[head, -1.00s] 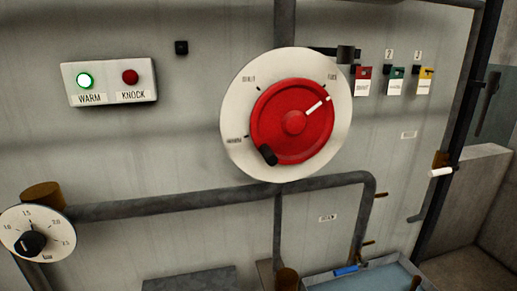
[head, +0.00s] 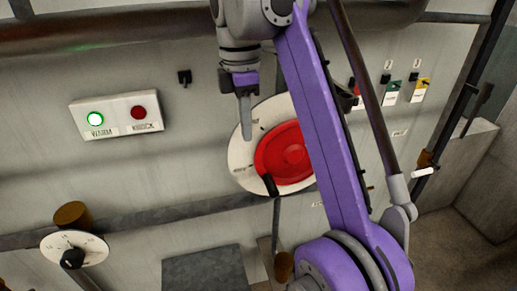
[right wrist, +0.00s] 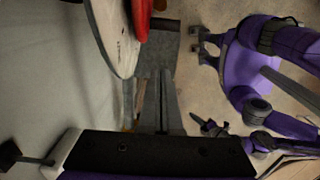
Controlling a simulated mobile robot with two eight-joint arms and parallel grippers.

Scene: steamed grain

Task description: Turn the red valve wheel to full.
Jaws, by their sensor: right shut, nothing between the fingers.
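The red valve wheel (head: 283,150) sits on a round white dial plate (head: 241,165) on the grey panel. A black handle (head: 270,185) stands out at its lower left. My right arm covers the wheel's right part, and its white pointer mark is hidden. My right gripper (head: 245,135) is shut and empty, pointing down in front of the dial's upper left. In the right wrist view the closed fingers (right wrist: 165,75) are near the wheel's red edge (right wrist: 141,18) and the dial plate's edge (right wrist: 116,42). I cannot see any contact with the wheel. My left gripper is not in the head view.
A box with a lit green lamp and a red button (head: 117,115) is at the left. A small dial with a black knob (head: 73,257) is at lower left. A pipe (head: 150,218) runs below the wheel. Coloured tags (head: 392,92) hang at the right.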

